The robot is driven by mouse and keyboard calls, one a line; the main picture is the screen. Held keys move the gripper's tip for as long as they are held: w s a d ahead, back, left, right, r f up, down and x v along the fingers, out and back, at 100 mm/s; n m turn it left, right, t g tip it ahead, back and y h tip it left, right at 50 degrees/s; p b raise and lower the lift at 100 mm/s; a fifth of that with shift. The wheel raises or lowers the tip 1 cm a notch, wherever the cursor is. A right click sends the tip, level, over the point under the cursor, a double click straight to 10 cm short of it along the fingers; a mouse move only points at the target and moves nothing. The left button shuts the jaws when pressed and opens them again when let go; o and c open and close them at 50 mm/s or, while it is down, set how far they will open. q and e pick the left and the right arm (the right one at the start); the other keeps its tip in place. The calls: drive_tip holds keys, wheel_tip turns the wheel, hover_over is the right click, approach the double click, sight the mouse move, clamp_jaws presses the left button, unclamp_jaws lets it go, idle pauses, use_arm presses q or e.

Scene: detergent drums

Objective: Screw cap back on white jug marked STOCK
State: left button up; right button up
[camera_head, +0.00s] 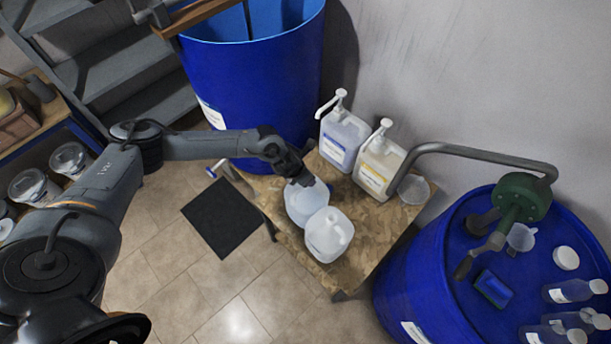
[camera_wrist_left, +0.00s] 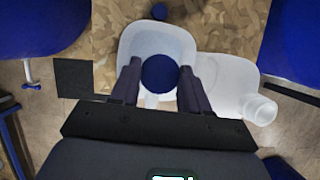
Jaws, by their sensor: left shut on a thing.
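Two white jugs stand close together on the wooden table: one jug (camera_head: 306,204) under my left gripper, the other jug (camera_head: 328,236) nearer the front. The first jug also shows in the left wrist view (camera_wrist_left: 135,44), with the second jug (camera_wrist_left: 228,75) on the right. My left gripper (camera_head: 303,181) points down over the first jug. In the left wrist view its fingers (camera_wrist_left: 160,88) are shut on a round blue cap (camera_wrist_left: 160,73). I cannot tell whether the cap touches the neck, which is hidden beneath it. No STOCK marking is readable. My right gripper is not in view.
Two pump bottles (camera_head: 344,138) (camera_head: 379,165) and a clear cup (camera_head: 413,190) stand at the table's back. A black mat (camera_head: 222,217) lies on the floor.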

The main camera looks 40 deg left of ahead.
use_arm(q)
drive_tip(key=shift+f, duration=0.1)
drive_tip(key=shift+f+m+b, duration=0.1)
drive_tip(key=shift+m+b, duration=0.2)
drive_tip(key=shift+b, duration=0.25)
drive_tip(key=shift+a+m+h+b, duration=0.15)
drive_tip(key=shift+m+h+b, duration=0.45)
drive_tip(key=shift+m+b, duration=0.65)
drive_tip(key=shift+m+g+h+b, duration=0.3)
drive_tip(key=shift+m+g+b, duration=0.1)
drive_tip(key=shift+m+b, duration=0.85)
drive_tip(key=shift+b, duration=0.05)
